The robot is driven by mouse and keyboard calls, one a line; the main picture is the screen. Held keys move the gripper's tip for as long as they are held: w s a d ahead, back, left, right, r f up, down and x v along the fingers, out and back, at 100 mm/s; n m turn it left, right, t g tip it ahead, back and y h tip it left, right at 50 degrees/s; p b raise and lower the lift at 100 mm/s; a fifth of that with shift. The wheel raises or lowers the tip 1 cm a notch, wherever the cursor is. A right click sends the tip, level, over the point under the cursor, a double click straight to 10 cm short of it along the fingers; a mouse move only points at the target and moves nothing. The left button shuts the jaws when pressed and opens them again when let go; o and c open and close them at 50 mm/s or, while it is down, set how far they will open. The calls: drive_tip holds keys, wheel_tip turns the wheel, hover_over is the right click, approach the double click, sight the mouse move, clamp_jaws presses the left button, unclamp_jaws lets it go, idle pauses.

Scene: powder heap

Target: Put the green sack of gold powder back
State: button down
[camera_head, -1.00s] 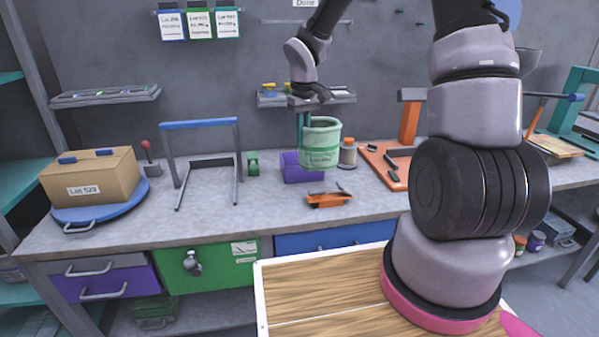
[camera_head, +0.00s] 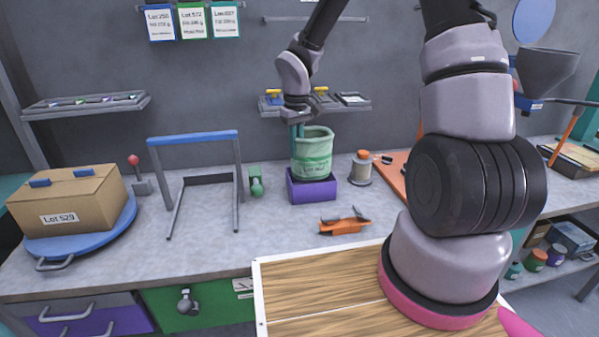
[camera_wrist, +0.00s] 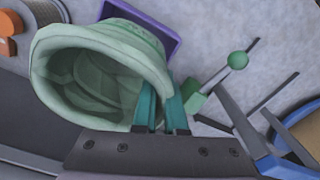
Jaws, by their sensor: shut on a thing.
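The green sack (camera_head: 312,155) is a soft, pale green, open-topped bag with a label on its front. My gripper (camera_head: 298,132) is shut on the left side of its rim. The sack hangs upright over a purple open box (camera_head: 313,192) on the workbench; I cannot tell whether its bottom touches or sits inside the box. In the wrist view, the teal fingers of my gripper (camera_wrist: 161,110) pinch the rim of the sack (camera_wrist: 100,50). Its inside shows pale green folds and no gold powder. A corner of the purple box (camera_wrist: 158,36) shows behind it.
A spool-like thing with an orange top (camera_head: 361,168) stands right of the box. Orange clamp-like tool (camera_head: 344,224) lies in front. A green-knobbed thing (camera_head: 256,184) and a blue-topped frame (camera_head: 193,138) stand left. A small shelf (camera_head: 358,105) is on the wall behind.

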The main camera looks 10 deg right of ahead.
drive_tip(key=shift+f, duration=3)
drive_tip(key=shift+f, duration=0.1)
drive_tip(key=c, duration=1)
unclamp_jaws()
wheel_tip(320, 180, up, 12)
drive_tip(key=shift+s+d+r, duration=0.1)
drive_tip(key=shift+s+r, duration=0.05)
drive_tip(key=shift+r, duration=0.1)
wheel_tip(320, 180, up, 7)
drive_tip(key=m+t, duration=0.1)
drive_tip(key=m, duration=0.1)
hover_over(296, 176)
drive_tip(key=s+d, duration=0.2)
drive_tip(key=d, duration=0.2)
drive_tip(key=s+d+r+m+t, duration=0.2)
drive_tip(key=s+r, duration=0.3)
drive_tip(key=s, duration=0.1)
drive_tip(key=s+d+r+m+t+y, duration=0.1)
drive_tip(key=s+d+r+m+t, duration=0.1)
drive_tip(key=s+r, duration=0.3)
drive_tip(key=s+d+r+m+t+y, duration=0.1)
drive_tip(key=s+d+r+m, duration=0.1)
drive_tip(key=s+r, duration=0.4)
drive_tip(key=shift+s+d+m+t, duration=0.1)
drive_tip(key=shift+s+m+t, duration=0.3)
drive_tip(key=shift+s, duration=0.4)
